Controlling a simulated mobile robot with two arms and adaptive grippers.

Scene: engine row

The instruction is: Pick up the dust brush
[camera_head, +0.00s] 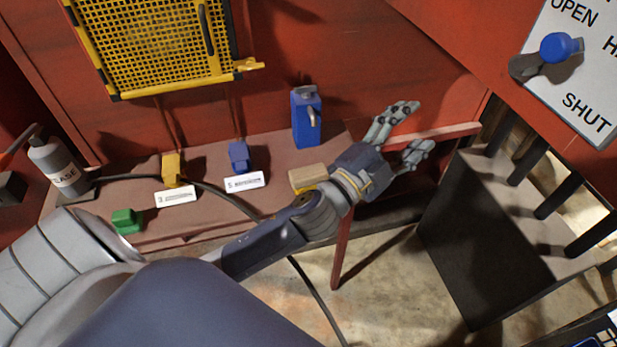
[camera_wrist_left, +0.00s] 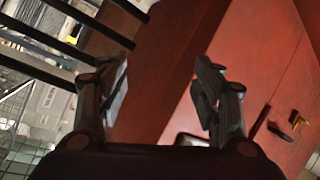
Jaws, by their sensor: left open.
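A tan wooden block with a yellow lower part (camera_head: 307,177), which looks like the dust brush, sits near the right end of the brown shelf (camera_head: 215,212). My left wrist partly hides its right side. My left gripper (camera_head: 418,128) is open and empty, past the block to the right, in front of the red panel. In the left wrist view, its spread fingers (camera_wrist_left: 165,90) have only red surface between them, and no brush shows there. My right gripper is not in view.
A blue can (camera_head: 306,118), a blue block (camera_head: 239,156), a yellow block (camera_head: 172,170), a green block (camera_head: 126,221) and a grease can (camera_head: 58,168) stand on the shelf. A black hose crosses it. Black bars (camera_head: 561,196) and a blue-knobbed lever (camera_head: 557,47) are at right.

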